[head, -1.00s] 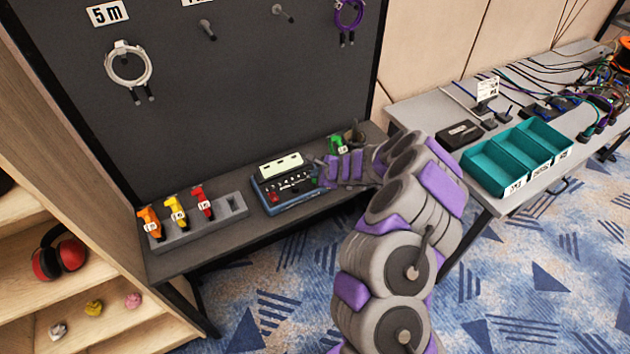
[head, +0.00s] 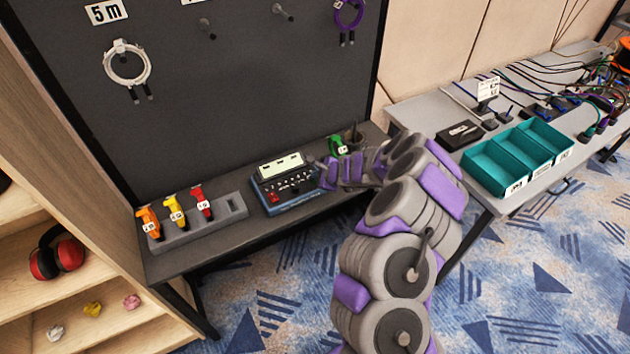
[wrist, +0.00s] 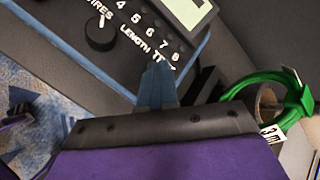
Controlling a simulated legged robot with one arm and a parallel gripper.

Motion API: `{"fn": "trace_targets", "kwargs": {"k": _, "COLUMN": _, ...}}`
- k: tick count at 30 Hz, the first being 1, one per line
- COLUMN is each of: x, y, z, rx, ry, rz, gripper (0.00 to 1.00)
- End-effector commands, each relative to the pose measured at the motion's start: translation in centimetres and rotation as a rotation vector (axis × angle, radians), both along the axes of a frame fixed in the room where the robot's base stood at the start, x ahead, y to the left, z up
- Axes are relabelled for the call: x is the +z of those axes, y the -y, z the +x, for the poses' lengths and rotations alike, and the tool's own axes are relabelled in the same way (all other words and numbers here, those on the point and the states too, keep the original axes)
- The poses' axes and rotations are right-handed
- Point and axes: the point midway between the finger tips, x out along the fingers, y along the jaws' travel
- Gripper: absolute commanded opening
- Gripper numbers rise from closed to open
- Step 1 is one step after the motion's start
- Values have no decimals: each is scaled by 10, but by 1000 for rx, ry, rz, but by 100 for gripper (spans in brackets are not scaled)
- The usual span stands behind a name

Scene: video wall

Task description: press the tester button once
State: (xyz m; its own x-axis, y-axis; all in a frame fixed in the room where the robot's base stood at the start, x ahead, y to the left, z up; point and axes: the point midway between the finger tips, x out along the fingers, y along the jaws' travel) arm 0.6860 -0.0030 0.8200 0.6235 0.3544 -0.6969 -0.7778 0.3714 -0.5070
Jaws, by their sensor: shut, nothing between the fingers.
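The tester (head: 285,185) is a dark blue box with a pale display, a row of small controls and a red part at its front left. It sits on the grey shelf below the dark board. In the wrist view the tester (wrist: 75,42) shows a black knob, numbers and the words WIRES, LENGTH and a partly covered TEST. My gripper (head: 324,171) is at the tester's right side. Its shut, empty bluish fingertips (wrist: 157,72) overlap the panel edge just below the TEST label. The tester button is not clearly seen; I cannot tell whether the fingertips touch the panel.
Teal bins (head: 518,157) are on the right table.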

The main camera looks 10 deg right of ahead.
Motion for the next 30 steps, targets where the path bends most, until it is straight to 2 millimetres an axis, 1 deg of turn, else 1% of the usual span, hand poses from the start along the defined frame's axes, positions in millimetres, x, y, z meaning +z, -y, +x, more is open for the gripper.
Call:
{"fn": "trace_targets", "kwargs": {"k": 14, "x": -2, "y": 0, "z": 0, "rx": 0, "ry": -1, "rz": -1, "gripper": 0}}
{"fn": "trace_targets", "kwargs": {"k": 17, "x": 0, "y": 0, "z": 0, "rx": -1, "ry": 0, "rz": -1, "gripper": 0}}
{"fn": "trace_targets", "kwargs": {"k": 25, "x": 13, "y": 0, "z": 0, "rx": -1, "ry": 0, "rz": 1, "gripper": 0}}
{"fn": "trace_targets", "kwargs": {"k": 30, "x": 14, "y": 0, "z": 0, "rx": -1, "ry": 0, "rz": 1, "gripper": 0}}
